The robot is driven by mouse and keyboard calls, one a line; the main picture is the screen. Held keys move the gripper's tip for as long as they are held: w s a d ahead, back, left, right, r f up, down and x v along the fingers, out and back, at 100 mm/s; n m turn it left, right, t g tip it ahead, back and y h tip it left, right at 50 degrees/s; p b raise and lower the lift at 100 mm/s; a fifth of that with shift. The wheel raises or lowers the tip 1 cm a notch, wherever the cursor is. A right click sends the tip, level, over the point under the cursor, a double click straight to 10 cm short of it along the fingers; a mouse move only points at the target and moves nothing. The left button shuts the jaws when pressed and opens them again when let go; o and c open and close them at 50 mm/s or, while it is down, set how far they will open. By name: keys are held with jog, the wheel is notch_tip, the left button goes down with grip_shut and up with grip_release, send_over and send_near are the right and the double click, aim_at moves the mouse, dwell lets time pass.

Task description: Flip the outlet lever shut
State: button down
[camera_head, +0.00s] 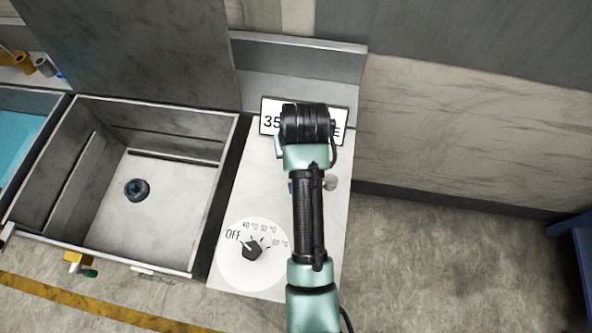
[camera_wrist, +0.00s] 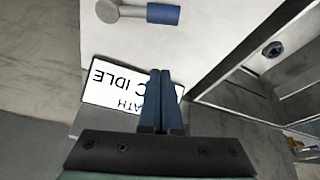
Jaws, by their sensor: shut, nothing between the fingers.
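The outlet lever has a blue handle (camera_wrist: 163,14) and a grey round pivot (camera_wrist: 108,10), at the top of the wrist view on a pale panel. The handle points right from the pivot there. In the head view my arm covers most of the lever; only its grey pivot (camera_head: 330,183) and a bit of blue show. My gripper (camera_wrist: 160,74) is shut and empty, with its blue fingers together over the display's edge. In the wrist picture the fingertips are below the lever, apart from it. The head view hides the fingers behind my arm.
A white display sign (camera_head: 270,118) with black text stands at the panel's back. A dial (camera_head: 252,248) marked OFF and temperatures is at the panel's front. An open basin (camera_head: 185,262) with a drain (camera_head: 137,190) lies left. Floor at right is mostly clear.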

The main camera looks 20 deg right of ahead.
jog(key=x, duration=0.7)
jog(key=shift+f+p, duration=0.1)
jog(key=shift+p, duration=0.3)
jog(key=shift+s+a+p, duration=0.15)
jog(key=shift+s+p, duration=0.3)
jog(key=shift+s, duration=0.1)
jog(key=shift+s+a+p, duration=0.15)
jog(key=shift+s+p, duration=0.25)
jog(key=shift+s, duration=0.2)
jog(key=shift+s+a+f, duration=0.2)
jog(key=shift+s+f, duration=0.05)
jog(key=shift+s, duration=0.45)
